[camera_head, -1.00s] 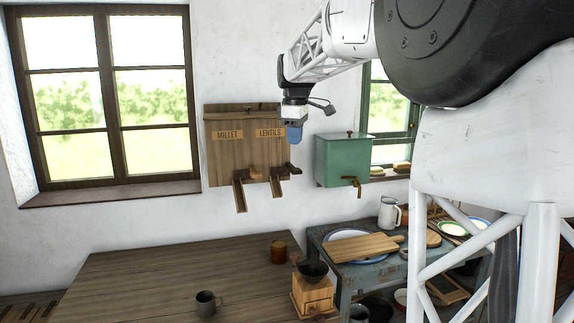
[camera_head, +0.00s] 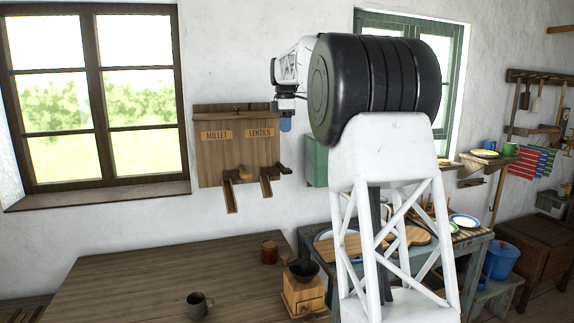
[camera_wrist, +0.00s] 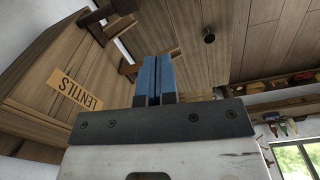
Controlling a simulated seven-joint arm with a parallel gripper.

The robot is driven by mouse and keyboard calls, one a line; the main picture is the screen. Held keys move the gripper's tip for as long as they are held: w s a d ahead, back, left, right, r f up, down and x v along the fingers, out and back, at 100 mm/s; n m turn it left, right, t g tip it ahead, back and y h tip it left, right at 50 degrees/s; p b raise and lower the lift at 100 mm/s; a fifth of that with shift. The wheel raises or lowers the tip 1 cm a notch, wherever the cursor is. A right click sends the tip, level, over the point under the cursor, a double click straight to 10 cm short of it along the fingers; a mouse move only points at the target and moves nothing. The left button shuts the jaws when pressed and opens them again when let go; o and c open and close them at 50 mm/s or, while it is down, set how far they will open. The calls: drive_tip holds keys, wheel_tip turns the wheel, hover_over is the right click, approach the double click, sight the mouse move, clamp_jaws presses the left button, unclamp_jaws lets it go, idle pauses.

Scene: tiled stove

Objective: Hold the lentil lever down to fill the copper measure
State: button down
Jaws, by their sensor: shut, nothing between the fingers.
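The wooden dispenser (camera_head: 236,150) hangs on the white wall, labelled MILLET and LENTILS. The lentil lever (camera_head: 284,169) sticks out below its label at the right, beside a sloping wooden chute (camera_head: 266,186). My gripper (camera_head: 285,124) points down with blue fingers, above the lentil lever and right of the LENTILS label. In the wrist view its fingers (camera_wrist: 153,80) are shut together and empty, with the LENTILS label (camera_wrist: 75,90) to the left. A gap to the lever shows in the head view. A brown-orange cup (camera_head: 269,252), perhaps the copper measure, stands on the table, away from the chute.
The wooden table (camera_head: 150,275) below holds a grey mug (camera_head: 200,305) and a wooden grinder (camera_head: 304,290). A green box (camera_head: 317,162) hangs to the right, partly behind my arm. A blue side table (camera_head: 470,245) with dishes stands at the right.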

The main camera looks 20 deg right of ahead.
drive_tip(key=n, duration=0.2)
hover_over(287, 169)
drive_tip(key=shift+s+f, duration=0.15)
drive_tip(key=shift+f, duration=0.45)
drive_tip(key=shift+f, duration=0.15)
wheel_tip(287, 169, down, 14)
drive_tip(key=shift+r, duration=0.1)
idle(0.5)
